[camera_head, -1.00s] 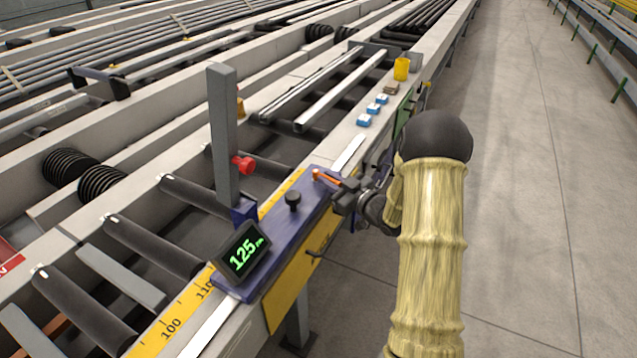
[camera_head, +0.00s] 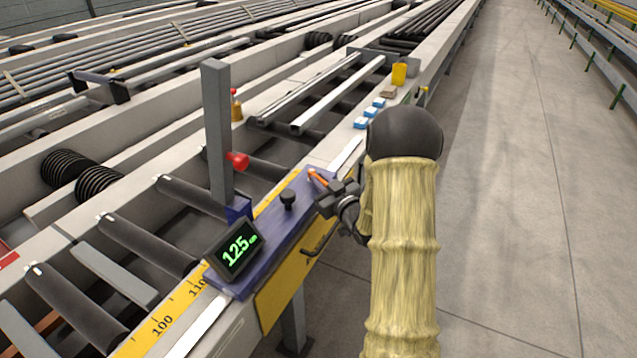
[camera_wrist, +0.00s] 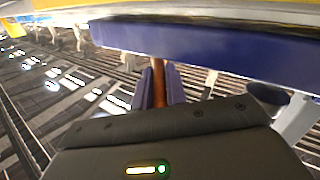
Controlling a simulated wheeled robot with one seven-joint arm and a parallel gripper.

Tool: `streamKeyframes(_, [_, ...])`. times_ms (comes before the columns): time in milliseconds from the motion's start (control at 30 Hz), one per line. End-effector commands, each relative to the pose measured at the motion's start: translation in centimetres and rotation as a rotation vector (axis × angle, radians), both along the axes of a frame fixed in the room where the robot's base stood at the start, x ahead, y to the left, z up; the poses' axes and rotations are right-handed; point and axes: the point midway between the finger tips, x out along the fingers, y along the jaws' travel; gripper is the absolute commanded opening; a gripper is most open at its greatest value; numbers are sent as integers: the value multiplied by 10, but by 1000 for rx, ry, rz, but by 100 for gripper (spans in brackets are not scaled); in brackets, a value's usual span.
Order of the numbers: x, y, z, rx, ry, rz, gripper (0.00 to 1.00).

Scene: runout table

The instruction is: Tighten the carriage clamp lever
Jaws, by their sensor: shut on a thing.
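The orange clamp lever (camera_head: 316,175) sits at the far end of the purple carriage (camera_head: 266,240). My gripper (camera_head: 325,186) is shut on the lever's outer end, at the carriage's right side. In the wrist view the orange lever (camera_wrist: 158,83) stands between the two fingers, with the purple carriage edge (camera_wrist: 200,45) just beyond. The carriage carries a black knob (camera_head: 288,199), an upright grey post (camera_head: 217,130) and a display (camera_head: 235,249) reading 125. My fingers hide part of the lever.
A yellow scale (camera_head: 165,322) runs along the table edge. A red knob (camera_head: 238,160) projects from the post. Blue blocks (camera_head: 368,115) and a yellow cup (camera_head: 399,74) stand farther along the rail. A clear floor aisle (camera_head: 530,200) lies right of my arm.

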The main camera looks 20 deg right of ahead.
Motion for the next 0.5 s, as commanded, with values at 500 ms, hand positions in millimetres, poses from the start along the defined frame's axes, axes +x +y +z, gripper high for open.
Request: streamKeyframes(500, [-1,1,0,0,2,3,36])
